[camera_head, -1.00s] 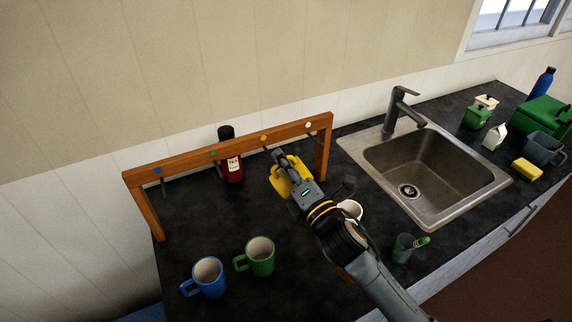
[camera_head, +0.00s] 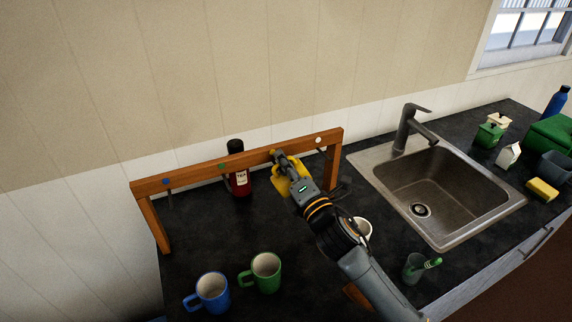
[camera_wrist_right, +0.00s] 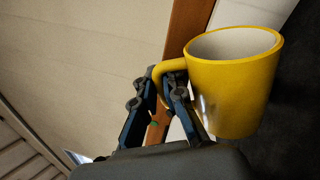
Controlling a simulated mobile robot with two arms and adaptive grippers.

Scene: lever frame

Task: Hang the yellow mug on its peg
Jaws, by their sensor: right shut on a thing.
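The yellow mug (camera_head: 281,189) shows in the head view partly behind my right gripper (camera_head: 283,163), just at the wooden rack's crossbar. In the right wrist view the mug (camera_wrist_right: 236,92) is large, and the fingers of my right gripper (camera_wrist_right: 158,90) are shut on its handle (camera_wrist_right: 172,66). The wooden rack (camera_head: 200,171) has pegs with coloured dots: blue (camera_head: 166,182), green (camera_head: 222,166) and white (camera_head: 318,140). My gripper covers the bar where the yellow dot was. Whether the handle is around a peg is hidden. My left gripper is not in view.
A blue mug (camera_head: 212,292) and a green mug (camera_head: 265,272) stand on the dark counter in front of the rack. A dark red bottle (camera_head: 240,182) stands behind the bar. A white mug (camera_head: 364,228) is beside my arm. The sink (camera_head: 440,195) is to the right.

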